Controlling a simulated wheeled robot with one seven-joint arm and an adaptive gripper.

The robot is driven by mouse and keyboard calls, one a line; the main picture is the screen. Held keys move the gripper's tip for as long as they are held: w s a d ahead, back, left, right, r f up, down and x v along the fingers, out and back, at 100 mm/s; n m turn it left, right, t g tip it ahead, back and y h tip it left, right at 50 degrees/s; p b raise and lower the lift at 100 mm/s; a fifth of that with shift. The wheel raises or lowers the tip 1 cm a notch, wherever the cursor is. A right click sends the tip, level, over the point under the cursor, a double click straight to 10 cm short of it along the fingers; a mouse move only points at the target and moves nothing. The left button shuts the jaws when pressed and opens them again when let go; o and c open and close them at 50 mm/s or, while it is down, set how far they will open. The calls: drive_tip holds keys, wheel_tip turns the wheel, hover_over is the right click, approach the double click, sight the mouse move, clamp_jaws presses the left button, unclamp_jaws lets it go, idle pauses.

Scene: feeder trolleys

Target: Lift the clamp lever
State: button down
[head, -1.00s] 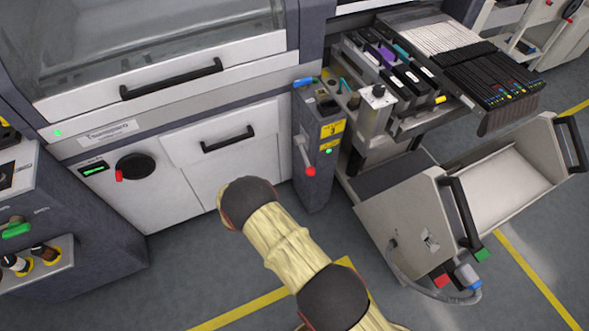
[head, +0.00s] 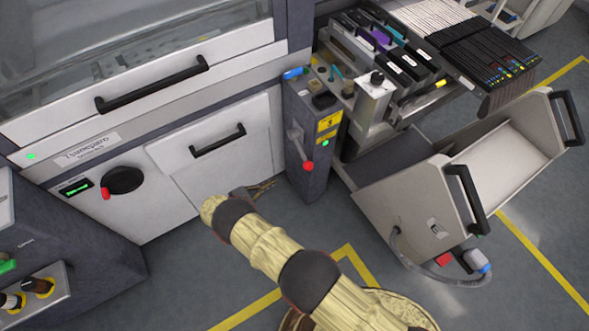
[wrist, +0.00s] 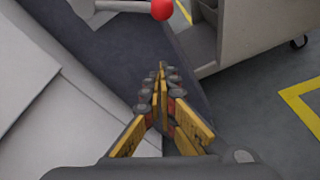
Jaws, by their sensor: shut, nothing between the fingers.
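The lever (head: 297,146), a grey arm with a red ball knob (head: 308,166), is on the front of the dark post (head: 300,110) and hangs downward. I take it to be the clamp lever. My gripper (head: 268,185) is left of and a little below the knob in the head view, apart from it. In the wrist view the yellow fingers (wrist: 161,70) are closed together with nothing between them. The red knob (wrist: 162,9) and part of the lever arm (wrist: 122,5) show at the top edge there, beyond the fingertips; the rest is cut off.
A white machine front with a handle (head: 218,140) and a black dial with a red grip (head: 122,180) stands left of the post. A grey trolley (head: 400,195) with a black handle (head: 467,198) stands right. The floor between (head: 350,225) is clear.

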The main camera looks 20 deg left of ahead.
drive_tip(key=shift+d, duration=0.1)
drive_tip(key=w+d+r+b, duration=0.1)
drive_tip(key=w+d+b, duration=0.2)
drive_tip(key=w+d, duration=0.5)
drive_tip(key=shift+w, duration=0.2)
idle(0.3)
drive_tip(key=shift+r, duration=0.1)
